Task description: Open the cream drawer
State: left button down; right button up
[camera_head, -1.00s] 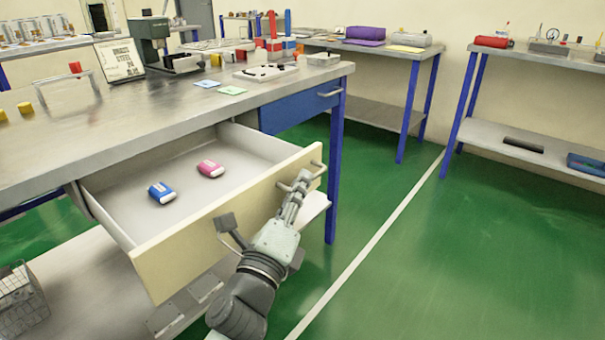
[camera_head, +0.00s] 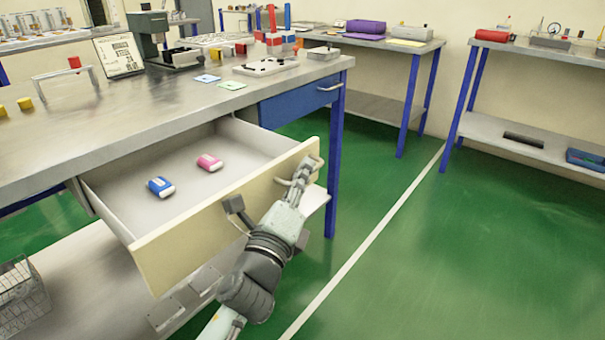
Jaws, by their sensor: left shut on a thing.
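The cream drawer (camera_head: 225,213) is pulled well out from under the near workbench (camera_head: 150,110), and its inside shows. A blue-and-white block (camera_head: 161,187) and a pink-and-white block (camera_head: 209,162) lie apart on its pale floor. Its metal handle (camera_head: 314,161) is at the right part of the front panel. My left gripper (camera_head: 297,182) is shut on the handle, in front of the panel, and its fingers partly hide the handle. My right gripper is not in view.
A shut blue drawer (camera_head: 300,104) sits right of the cream one. A wire basket (camera_head: 22,285) is on the lower shelf. Green floor at the right is clear.

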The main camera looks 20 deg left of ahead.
pick_arm(q)
jog(key=shift+a+f, duration=0.15)
jog(key=shift+f, duration=0.05)
jog(key=shift+w+a+p, duration=0.25)
jog(key=shift+a, duration=0.4)
jog(key=shift+w+a+p, duration=0.2)
jog(key=shift+w+a, duration=0.05)
jog(key=shift+a, duration=0.35)
jog(key=c, duration=1.9)
grip_release()
jog(key=shift+f, duration=0.1)
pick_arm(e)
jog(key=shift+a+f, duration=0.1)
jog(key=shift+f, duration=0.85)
pick_arm(q)
jog(key=shift+d, duration=0.1)
jog(key=shift+s, duration=0.2)
send_near(290, 170)
jog(key=shift+v, duration=1.15)
